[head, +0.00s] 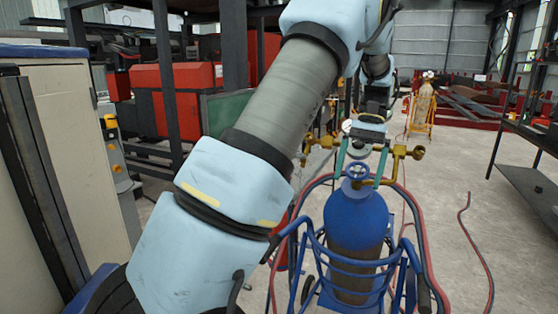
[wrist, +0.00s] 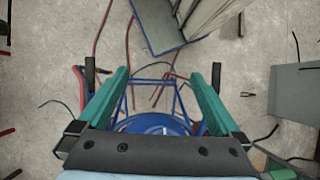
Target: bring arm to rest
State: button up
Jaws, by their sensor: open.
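My arm crosses the head view from the lower left to the upper middle. My gripper (head: 362,160) hangs at its end with two teal fingers pointing down, just above or in front of the valve of a blue gas cylinder (head: 356,220). In the wrist view my gripper (wrist: 160,75) has its fingers wide apart with nothing between them. The top of the blue cylinder (wrist: 155,124) shows beyond the gripper's dark base. Whether a finger touches the valve or the brass regulators cannot be told.
The cylinder stands in a blue wheeled frame (head: 318,250) with red hoses. A cream cabinet (head: 70,150) is close on the left. A dark metal table (head: 530,180) stands at the right. Another gas cylinder (head: 423,105) is farther back. Concrete floor is free at the right, crossed by a red hose (head: 478,245).

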jog(key=a+f+n+t+h+b, duration=0.1)
jog(key=a+f, duration=0.2)
jog(key=a, duration=0.4)
jog(key=a+f+n+t+h+b, duration=0.1)
jog(key=a+f, duration=0.3)
jog(key=a, duration=0.3)
jog(key=s+a+f+n+t+h+b, duration=0.1)
jog(key=s+a+f+t, duration=0.3)
jog(key=s+a, duration=0.6)
notch_tip(320, 180, down, 2)
jog(key=shift+a+f+n+b, duration=0.2)
jog(key=shift+a+n+b, duration=0.4)
jog(key=shift+a+b, duration=0.1)
